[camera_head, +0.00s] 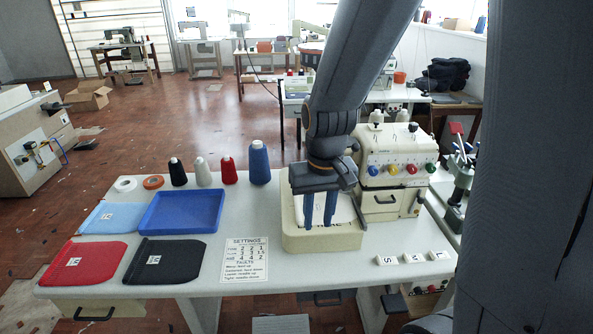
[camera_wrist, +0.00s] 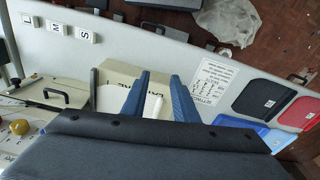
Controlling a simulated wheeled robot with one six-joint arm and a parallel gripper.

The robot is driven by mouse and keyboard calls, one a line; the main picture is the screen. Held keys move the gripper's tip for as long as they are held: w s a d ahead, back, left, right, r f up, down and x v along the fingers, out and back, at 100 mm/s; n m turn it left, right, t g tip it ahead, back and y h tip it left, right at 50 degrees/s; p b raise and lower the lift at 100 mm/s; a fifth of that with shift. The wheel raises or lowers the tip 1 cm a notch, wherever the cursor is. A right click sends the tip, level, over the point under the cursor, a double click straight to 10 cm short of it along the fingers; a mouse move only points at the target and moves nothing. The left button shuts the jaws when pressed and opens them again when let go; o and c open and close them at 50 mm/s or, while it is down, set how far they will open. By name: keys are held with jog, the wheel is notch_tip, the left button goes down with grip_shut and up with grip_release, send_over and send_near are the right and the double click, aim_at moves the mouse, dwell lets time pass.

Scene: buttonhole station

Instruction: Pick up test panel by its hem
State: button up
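Several flat fabric panels lie at the left of the table: a light blue one (camera_head: 115,218), a red one (camera_head: 85,263) and a black one (camera_head: 163,261), each with a small white tag. I cannot tell which is the test panel. My gripper (camera_head: 320,222) points down over the beige machine bed (camera_head: 292,236), its blue fingers apart. A white surface shows on the bed behind the fingers; I cannot tell if it is cloth.
A blue tray (camera_head: 182,211) and several thread cones, including a tall blue one (camera_head: 260,164), stand behind the panels. A settings card (camera_head: 244,261) lies left of the bed. The cream machine head (camera_head: 397,155) with coloured knobs stands right. Small lettered tiles (camera_head: 412,258) lie front right.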

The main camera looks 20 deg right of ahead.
jog(key=m+g+p, duration=0.1)
jog(key=m+p, duration=0.1)
jog(key=p, duration=0.2)
send_over(299, 211)
notch_tip(299, 211, down, 6)
jog(key=b, duration=0.5)
jog(key=shift+f, duration=0.2)
jog(key=shift+s+p, duration=0.1)
jog(key=shift+p, duration=0.25)
jog(key=shift+f+b, duration=0.8)
jog(key=shift+f, duration=0.4)
jog(key=shift+r, duration=0.1)
jog(key=shift+c, duration=0.3)
